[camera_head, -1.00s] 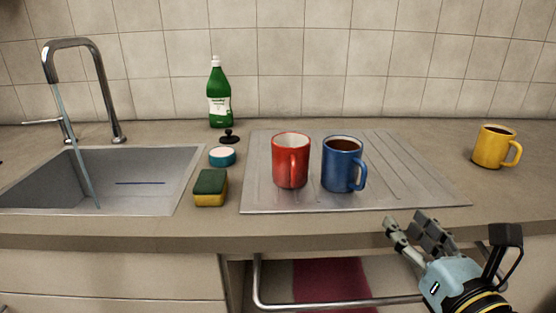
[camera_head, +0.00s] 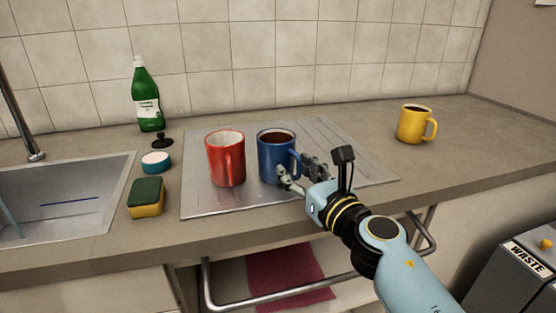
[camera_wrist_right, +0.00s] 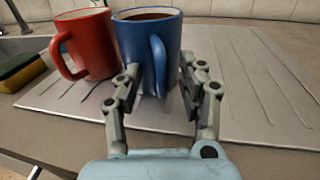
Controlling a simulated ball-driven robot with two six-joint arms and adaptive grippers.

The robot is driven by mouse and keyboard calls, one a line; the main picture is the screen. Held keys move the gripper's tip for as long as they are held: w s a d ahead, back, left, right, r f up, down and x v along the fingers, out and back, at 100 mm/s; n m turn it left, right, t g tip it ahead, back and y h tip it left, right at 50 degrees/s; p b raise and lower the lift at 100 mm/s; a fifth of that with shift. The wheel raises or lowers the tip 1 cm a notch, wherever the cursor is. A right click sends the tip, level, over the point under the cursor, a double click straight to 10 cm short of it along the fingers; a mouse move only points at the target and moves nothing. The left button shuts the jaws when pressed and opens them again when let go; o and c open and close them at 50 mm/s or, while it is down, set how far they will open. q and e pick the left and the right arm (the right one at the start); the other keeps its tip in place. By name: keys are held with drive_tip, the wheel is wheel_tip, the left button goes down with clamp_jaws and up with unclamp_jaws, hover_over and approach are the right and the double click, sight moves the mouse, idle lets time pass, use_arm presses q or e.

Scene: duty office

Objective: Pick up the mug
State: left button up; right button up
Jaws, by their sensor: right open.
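A blue mug (camera_head: 276,157) with dark liquid stands upright on the metal drainboard (camera_head: 330,140). A red mug (camera_head: 225,160), seemingly empty, stands just left of it. A yellow mug (camera_head: 413,124) with dark contents stands on the counter at the right. My right gripper (camera_head: 300,172) is open at the near right side of the blue mug. In the right wrist view its fingers (camera_wrist_right: 155,90) are spread, with the blue mug (camera_wrist_right: 137,50) and its handle between and just beyond them. Whether they touch the mug is unclear. My left gripper is out of view.
A sponge (camera_head: 146,198), a teal-sided round tub (camera_head: 156,162), a black stopper (camera_head: 162,141) and a green bottle (camera_head: 148,98) stand left of the drainboard. The sink (camera_head: 60,190) is at far left. A rail (camera_head: 290,290) and a waste bin (camera_head: 515,270) are below the counter.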

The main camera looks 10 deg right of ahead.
clamp_jaws()
idle(0.6)
